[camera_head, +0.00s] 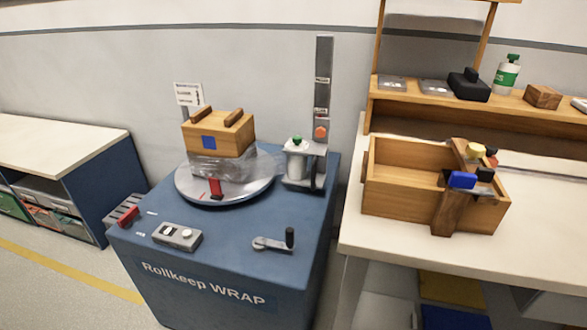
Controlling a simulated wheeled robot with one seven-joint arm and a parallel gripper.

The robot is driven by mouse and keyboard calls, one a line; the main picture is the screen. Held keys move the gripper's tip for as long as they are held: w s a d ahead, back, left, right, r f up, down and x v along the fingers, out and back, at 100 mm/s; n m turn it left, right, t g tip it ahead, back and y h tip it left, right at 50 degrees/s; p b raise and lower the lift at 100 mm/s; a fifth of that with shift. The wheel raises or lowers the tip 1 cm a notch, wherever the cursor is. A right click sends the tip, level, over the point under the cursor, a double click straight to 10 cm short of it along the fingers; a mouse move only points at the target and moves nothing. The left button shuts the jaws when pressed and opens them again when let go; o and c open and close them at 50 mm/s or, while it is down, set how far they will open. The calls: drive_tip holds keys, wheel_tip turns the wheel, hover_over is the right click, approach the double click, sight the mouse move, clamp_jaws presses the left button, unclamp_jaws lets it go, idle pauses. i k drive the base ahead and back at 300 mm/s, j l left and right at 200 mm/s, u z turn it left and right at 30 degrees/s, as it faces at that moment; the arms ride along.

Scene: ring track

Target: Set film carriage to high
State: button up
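The film carriage (303,172) is a grey bracket at the lower part of an upright grey mast (323,75). It carries a white film roll (297,160) with a green knob (297,140) on top. An orange-red knob (320,132) sits on the mast side, just above the carriage. The mast has small labels at two heights above the carriage, too small to read. Clear film wraps the lower part of a wooden crate (217,137) on the round grey turntable (200,188). My gripper is not in view.
The blue machine body (220,260) has a crank with a black handle (288,238) and a grey control box (178,235) on top. At right, a bench (400,243) holds a wooden tote (385,205) with tools. A shelf stands behind it. Floor is free at left.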

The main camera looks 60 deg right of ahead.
sight(297, 174)
drive_tip(key=k+l, duration=0.15)
drive_tip(key=l, duration=0.2)
drive_tip(key=k+l, duration=0.1)
drive_tip(key=l, duration=0.3)
drive_tip(key=k+l+u, duration=0.1)
drive_tip(key=l, duration=0.25)
drive_tip(key=k+l, duration=0.2)
drive_tip(key=l, duration=0.15)
